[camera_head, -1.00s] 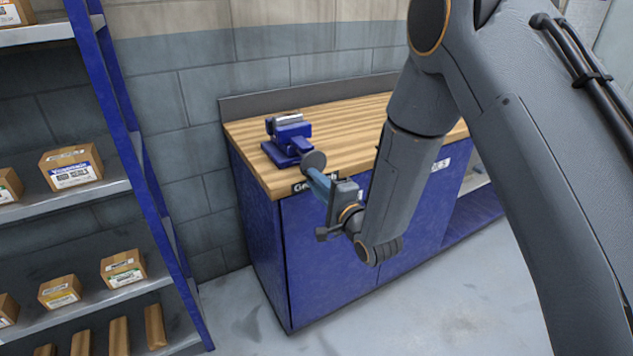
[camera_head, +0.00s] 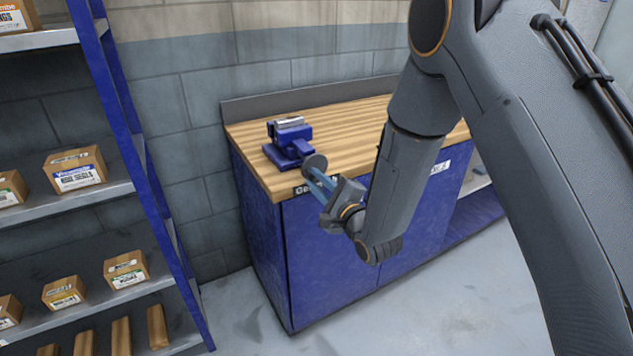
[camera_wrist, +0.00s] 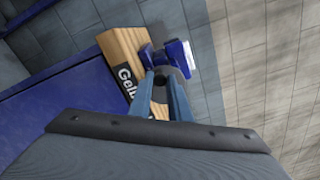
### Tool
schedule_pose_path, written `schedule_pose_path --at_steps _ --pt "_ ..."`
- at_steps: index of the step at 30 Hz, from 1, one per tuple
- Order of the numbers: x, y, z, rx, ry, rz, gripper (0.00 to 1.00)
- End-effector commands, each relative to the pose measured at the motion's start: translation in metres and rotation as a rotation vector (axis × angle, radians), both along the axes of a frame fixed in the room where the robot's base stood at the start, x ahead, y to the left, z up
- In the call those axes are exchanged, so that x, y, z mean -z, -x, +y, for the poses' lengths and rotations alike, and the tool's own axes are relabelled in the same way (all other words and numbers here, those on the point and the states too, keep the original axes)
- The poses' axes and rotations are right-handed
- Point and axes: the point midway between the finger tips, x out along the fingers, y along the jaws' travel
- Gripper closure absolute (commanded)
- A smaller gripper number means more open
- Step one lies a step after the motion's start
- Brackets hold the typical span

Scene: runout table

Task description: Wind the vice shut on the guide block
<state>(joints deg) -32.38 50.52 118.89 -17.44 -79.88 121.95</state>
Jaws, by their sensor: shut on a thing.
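The blue vice (camera_head: 290,140) stands on the near left corner of the wooden bench top. It also shows in the wrist view (camera_wrist: 178,52). A pale block, likely the guide block (camera_head: 290,122), lies at the top between its jaws; I cannot tell how tightly it sits. A round grey disc-shaped handle (camera_head: 315,163) is at the front of the vice, over the bench edge. My gripper (camera_head: 317,174) reaches it from the front, its two blue fingers shut on the handle. In the wrist view the fingers close around its dark hub (camera_wrist: 160,82).
The bench (camera_head: 350,127) has a wooden top with free room to the right of the vice and blue cabinet doors (camera_head: 325,255) below. A blue-framed shelf (camera_head: 110,195) with several boxes stands at the left. A block wall is behind.

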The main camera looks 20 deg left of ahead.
Motion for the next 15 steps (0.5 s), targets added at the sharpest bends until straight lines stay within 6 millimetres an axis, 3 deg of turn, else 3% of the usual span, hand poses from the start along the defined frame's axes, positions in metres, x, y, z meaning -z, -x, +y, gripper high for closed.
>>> schedule_pose_path --at_steps 6,15 --pt "-0.0081 -0.0014 -0.0005 0.001 -0.120 0.135 1.00" --pt "-0.0080 -0.0016 -0.0005 0.001 -0.133 0.150 1.00"
